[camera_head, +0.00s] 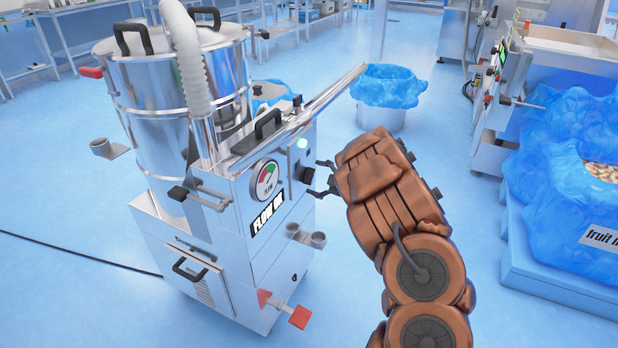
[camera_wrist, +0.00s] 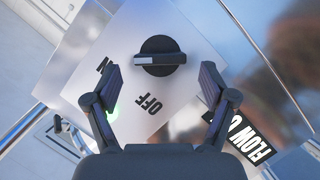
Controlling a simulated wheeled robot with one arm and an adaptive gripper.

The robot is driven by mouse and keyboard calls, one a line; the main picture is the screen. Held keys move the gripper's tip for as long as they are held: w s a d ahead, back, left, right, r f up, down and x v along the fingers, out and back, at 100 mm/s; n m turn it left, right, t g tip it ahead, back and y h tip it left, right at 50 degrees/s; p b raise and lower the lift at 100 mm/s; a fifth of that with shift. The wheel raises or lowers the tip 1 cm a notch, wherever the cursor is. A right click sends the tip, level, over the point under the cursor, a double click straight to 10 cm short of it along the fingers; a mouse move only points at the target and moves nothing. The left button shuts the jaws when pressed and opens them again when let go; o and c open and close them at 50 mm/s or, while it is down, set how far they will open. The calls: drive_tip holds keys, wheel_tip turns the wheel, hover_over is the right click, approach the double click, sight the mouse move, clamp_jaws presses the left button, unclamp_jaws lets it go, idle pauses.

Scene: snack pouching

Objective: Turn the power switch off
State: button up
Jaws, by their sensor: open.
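The power switch is a black rotary knob on the side panel of a steel machine (camera_head: 250,190). In the wrist view the knob (camera_wrist: 160,50) lies just beyond my fingertips, with its white mark at the left end of its handle, towards the partly hidden ON label (camera_wrist: 105,66). The OFF label (camera_wrist: 149,103) is below the knob. The knob also shows in the head view (camera_head: 305,173). My gripper (camera_wrist: 161,78) is open, its fingers on either side of the knob's lower part; I cannot tell if they touch. It also shows in the head view (camera_head: 325,178), facing the panel.
A green light (camera_head: 302,143) glows above the knob. A gauge (camera_head: 265,180) and a FLOW label (camera_head: 268,214) are on the adjoining face. A blue-lined bin (camera_head: 385,88) stands behind, and blue-covered crates (camera_head: 555,175) stand at right. A cable (camera_head: 80,250) lies on the floor at left.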

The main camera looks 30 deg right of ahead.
sight(310, 176)
drive_tip(key=shift+x, duration=1.7)
drive_tip(key=c, duration=1.2)
